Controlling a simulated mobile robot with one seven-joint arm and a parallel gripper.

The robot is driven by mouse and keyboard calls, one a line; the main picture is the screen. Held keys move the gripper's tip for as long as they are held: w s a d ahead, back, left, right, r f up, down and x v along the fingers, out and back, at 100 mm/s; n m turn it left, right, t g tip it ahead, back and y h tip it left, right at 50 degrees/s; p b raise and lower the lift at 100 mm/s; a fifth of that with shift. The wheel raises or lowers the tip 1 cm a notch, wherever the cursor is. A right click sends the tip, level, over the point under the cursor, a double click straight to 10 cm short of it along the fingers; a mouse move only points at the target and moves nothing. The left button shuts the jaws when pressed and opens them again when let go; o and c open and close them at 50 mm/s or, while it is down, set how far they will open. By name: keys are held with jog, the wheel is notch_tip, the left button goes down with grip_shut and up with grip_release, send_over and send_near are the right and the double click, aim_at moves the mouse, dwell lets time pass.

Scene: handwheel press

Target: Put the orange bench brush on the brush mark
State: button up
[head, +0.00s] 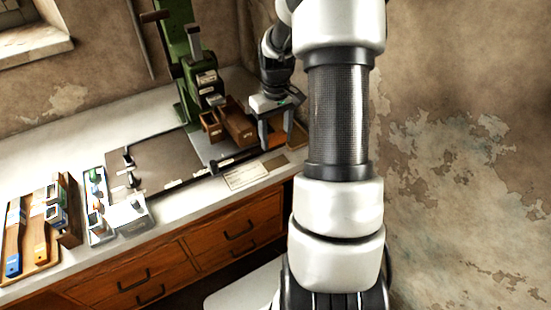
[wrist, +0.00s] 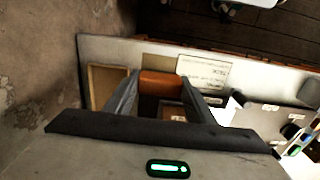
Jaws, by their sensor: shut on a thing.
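Wooden bins (head: 238,124) and a green press (head: 180,60) stand left of my gripper. A grey mat (head: 160,160) covers the middle of the bench. A small rack with bottles (head: 97,205) stands between mat and brushes. A framed tan tray (wrist: 107,85) is beside my gripper.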

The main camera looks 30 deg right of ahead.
aim_at(275, 135)
jog(key=shift+f+b, duration=0.35)
jog(key=shift+f, duration=3.15)
jog(key=shift+f, duration=0.1)
jog(key=shift+f, duration=0.15)
jog(key=o, duration=1)
notch_tip(275, 135, up, 11)
jog(key=shift+w+r+p, duration=0.1)
jog(key=shift+r+p, duration=0.05)
jog(key=shift+p, duration=0.55)
jog(key=shift+r, duration=0.6)
